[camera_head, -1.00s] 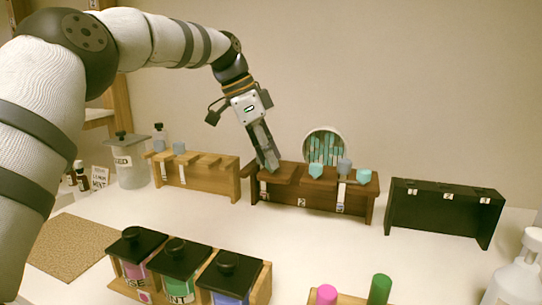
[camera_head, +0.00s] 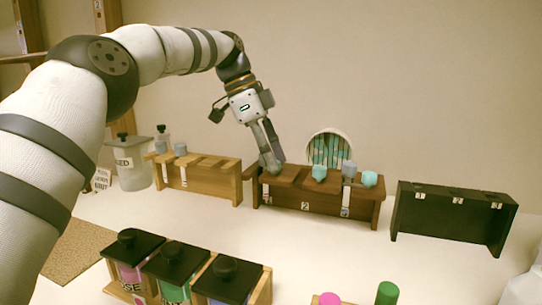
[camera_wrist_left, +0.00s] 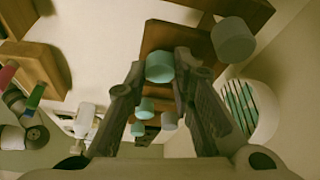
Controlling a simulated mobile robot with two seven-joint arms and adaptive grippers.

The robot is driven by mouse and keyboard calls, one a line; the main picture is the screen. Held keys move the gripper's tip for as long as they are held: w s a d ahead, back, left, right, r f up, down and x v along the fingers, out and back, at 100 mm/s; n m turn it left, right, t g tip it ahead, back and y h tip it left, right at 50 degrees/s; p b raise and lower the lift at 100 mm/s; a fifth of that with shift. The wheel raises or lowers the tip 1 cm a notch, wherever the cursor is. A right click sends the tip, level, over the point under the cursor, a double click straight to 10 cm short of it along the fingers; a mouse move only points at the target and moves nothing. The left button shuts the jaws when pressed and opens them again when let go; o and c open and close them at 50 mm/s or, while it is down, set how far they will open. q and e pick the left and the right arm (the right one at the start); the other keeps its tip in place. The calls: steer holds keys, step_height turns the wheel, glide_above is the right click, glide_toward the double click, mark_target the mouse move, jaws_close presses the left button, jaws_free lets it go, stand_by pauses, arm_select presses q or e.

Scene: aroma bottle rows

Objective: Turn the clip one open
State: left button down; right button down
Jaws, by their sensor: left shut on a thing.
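The dark brown rack (camera_head: 296,205) stands in the middle of the white table, with number labels and white strips on its front. My left gripper (camera_head: 273,168) points down at its left end, by the first position. In the left wrist view the gripper (camera_wrist_left: 160,68) has its fingers either side of a teal cap (camera_wrist_left: 160,67), and it is shut on it. A teal cap (camera_head: 319,172), a grey cap (camera_head: 349,168) and another teal cap (camera_head: 369,179) stand further right along the rack. I cannot make out a separate clip. My right gripper is not in view.
A light wooden rack (camera_head: 226,184) stands to the left and a black rack (camera_head: 450,216) to the right. Black-lidded jars (camera_head: 224,268) and a green-capped item (camera_head: 387,293) stand in front. The table between is clear.

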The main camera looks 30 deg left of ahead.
arm_select(q)
steer(key=c, duration=1.4)
jaws_free()
steer(key=v, duration=0.5)
steer(key=s+a, duration=0.5)
steer(key=a, duration=0.5)
steer(key=shift+s+a, duration=0.25)
steer(key=shift+s, duration=0.1)
